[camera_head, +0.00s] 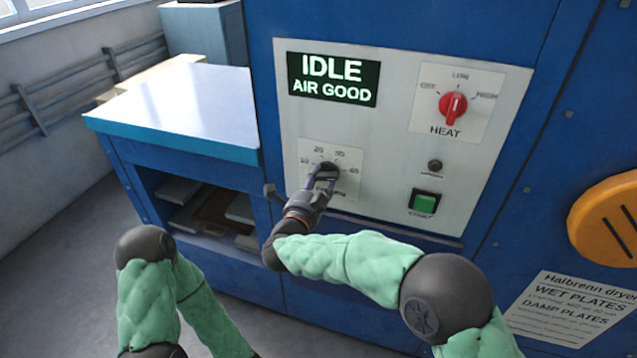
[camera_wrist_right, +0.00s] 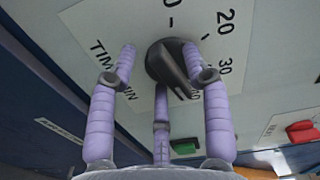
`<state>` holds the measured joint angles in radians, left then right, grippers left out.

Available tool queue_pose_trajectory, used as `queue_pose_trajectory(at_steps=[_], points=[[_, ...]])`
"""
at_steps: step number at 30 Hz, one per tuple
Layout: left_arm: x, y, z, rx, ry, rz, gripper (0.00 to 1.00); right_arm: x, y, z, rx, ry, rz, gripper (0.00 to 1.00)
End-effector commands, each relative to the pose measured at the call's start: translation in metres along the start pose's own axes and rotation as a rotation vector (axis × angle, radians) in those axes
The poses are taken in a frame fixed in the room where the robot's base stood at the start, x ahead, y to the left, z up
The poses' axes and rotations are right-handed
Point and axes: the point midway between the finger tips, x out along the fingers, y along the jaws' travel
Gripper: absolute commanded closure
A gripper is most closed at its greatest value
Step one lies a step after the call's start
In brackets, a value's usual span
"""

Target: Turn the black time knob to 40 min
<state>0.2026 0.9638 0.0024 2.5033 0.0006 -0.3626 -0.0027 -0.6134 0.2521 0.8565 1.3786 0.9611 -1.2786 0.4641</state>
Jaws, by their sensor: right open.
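The black time knob (camera_head: 328,170) sits on a white scale plate on the dryer's panel, with marks around it. In the right wrist view the knob (camera_wrist_right: 170,65) shows a raised ridge slanting down to the right, its lower end near the partly hidden mark past 30. I cannot tell which ridge end is the pointer. My right gripper (camera_head: 321,180) is at the knob, covering its lower side. In the wrist view its purple fingers (camera_wrist_right: 162,68) are open, spread around the knob; contact is unclear. My left gripper is out of view.
The red heat knob (camera_head: 453,107), a small dark button (camera_head: 434,166) and the green button (camera_head: 424,202) are right of the time knob. The display (camera_head: 333,79) reads IDLE, AIR GOOD.

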Motion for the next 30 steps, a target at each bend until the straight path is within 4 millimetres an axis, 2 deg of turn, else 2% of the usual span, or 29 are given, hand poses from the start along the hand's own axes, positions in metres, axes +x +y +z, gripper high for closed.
queue_pose_trajectory(at_steps=[5, 18, 24, 30], points=[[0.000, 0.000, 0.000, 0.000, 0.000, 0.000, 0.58, -0.017, -0.001, 0.001, 0.000, -0.003, -0.002, 0.51], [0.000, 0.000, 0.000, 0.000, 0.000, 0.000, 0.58, -0.099, 0.000, 0.001, -0.001, -0.004, -0.002, 0.51], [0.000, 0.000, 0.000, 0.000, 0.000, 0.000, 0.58, -0.117, 0.001, 0.001, -0.001, -0.002, 0.000, 0.51], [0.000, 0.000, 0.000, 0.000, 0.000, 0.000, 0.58, -0.120, 0.001, 0.000, 0.000, 0.000, 0.001, 0.51]])
